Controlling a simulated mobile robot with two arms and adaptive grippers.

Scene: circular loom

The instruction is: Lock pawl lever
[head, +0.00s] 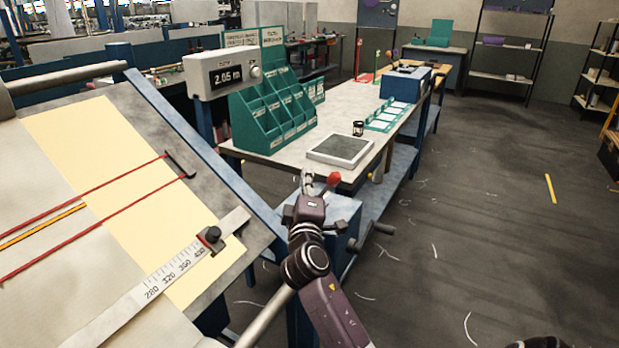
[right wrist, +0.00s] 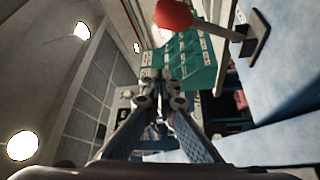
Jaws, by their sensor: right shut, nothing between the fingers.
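The pawl lever has a red ball knob (head: 334,179) that shows just right of my right gripper (head: 308,182) in the head view. In the right wrist view the red knob (right wrist: 173,14) is at the top edge, on a grey rod that runs right to a dark bracket (right wrist: 256,40) on a blue surface. My right gripper (right wrist: 160,95) is shut and empty. Its fingertips are beside the knob and apart from it in the picture. My left gripper is not in view.
A sloped board with red cords and a ruler (head: 165,278) fills the left. A blue box (head: 340,212) lies below the gripper. Behind stands a bench with a grey pad (head: 340,149) and a green bin rack (head: 272,112). The floor at right is mostly clear.

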